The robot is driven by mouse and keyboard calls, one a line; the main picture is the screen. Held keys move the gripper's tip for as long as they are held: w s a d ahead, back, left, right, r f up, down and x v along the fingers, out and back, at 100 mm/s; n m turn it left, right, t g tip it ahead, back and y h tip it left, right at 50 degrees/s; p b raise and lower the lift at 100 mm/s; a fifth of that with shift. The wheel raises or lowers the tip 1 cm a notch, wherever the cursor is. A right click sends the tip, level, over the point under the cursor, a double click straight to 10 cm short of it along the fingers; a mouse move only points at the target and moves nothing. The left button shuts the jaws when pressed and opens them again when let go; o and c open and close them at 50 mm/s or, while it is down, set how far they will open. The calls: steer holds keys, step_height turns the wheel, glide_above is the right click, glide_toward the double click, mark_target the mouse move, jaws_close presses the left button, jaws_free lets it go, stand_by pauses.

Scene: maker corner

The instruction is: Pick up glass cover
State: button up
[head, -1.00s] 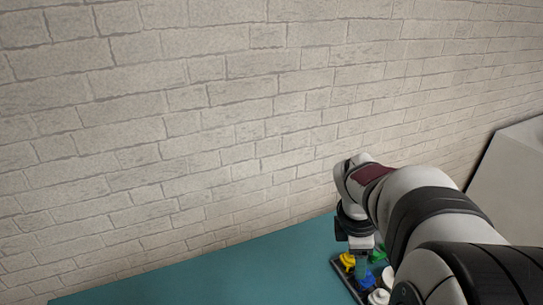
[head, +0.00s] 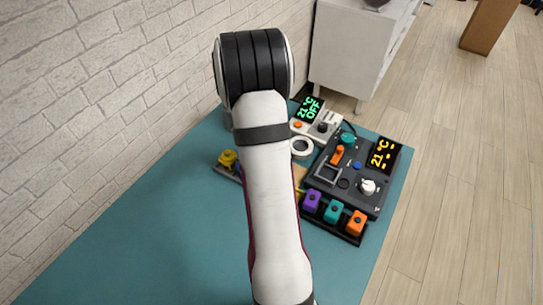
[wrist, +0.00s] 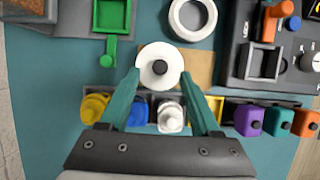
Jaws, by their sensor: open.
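A round whitish lid with a dark knob (wrist: 159,66) shows in the wrist view; it looks like the glass cover, though I cannot tell its material. My gripper (wrist: 159,76) is open, with one teal finger on each side of the lid's near half. I cannot tell whether the fingers touch it or how high they are above it. In the head view my arm hides the gripper and the lid.
A tray of colored knobbed pieces (wrist: 246,98) lies just below the lid. A green part (wrist: 110,50) is at left, a white ring (wrist: 193,17) above right, and a dark control panel (head: 355,165) at right. The left of the teal table (head: 150,230) is clear.

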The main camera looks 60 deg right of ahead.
steer(key=x, duration=0.2)
steer(key=shift+d+f, duration=0.2)
steer(key=shift+f, duration=0.15)
jaws_close()
stand_by(1.0)
